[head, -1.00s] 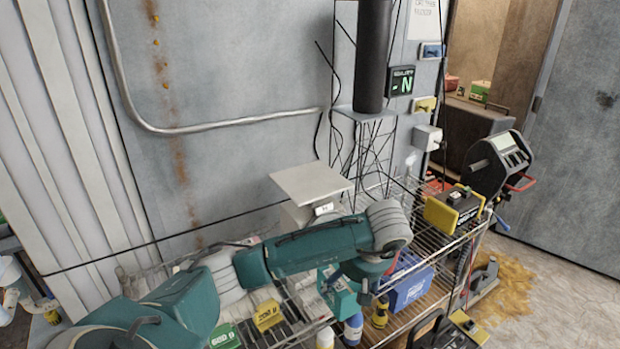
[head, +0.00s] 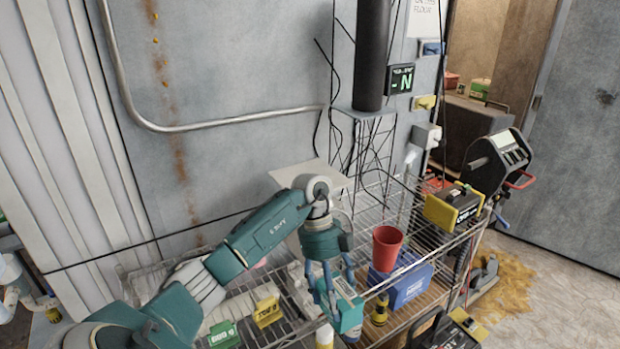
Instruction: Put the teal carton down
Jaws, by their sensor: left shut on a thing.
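My left gripper (head: 335,288) points down, shut on the teal carton (head: 349,317), which has a pale patch on its upper part. The carton shows just below and between the fingers, over the front part of the wire shelf (head: 285,318). I cannot tell whether its underside touches anything. My right gripper is not in view.
A red cup (head: 387,247) and a blue box (head: 408,287) stand right of the carton. A yellow-black bottle (head: 380,309) and a yellow-capped bottle (head: 325,335) are close by. Yellow (head: 267,312) and green (head: 223,334) blocks lie left.

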